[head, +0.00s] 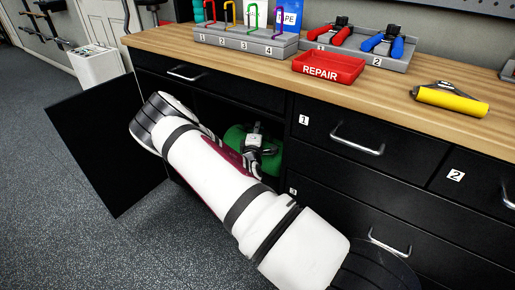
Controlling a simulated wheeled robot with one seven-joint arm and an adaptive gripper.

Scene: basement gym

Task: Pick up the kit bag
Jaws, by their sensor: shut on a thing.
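A rounded green bag (270,163), which looks like the kit bag, is inside the open cupboard of the black workbench. My arm crosses in front and hides part of it. My gripper (256,150) is at the bag's upper part, inside the cupboard, and is shut on it. The fingertips are small and dark here, so the exact grip point is unclear. The bag appears low in the cupboard; I cannot tell whether it touches the cupboard floor.
The cupboard door (95,145) stands open at the left. A dark red patch (222,150) shows beside my arm. Drawers with handles (357,140) are at the right. A red REPAIR tray (328,68) and a yellow roller (450,100) are on the wooden top (240,70).

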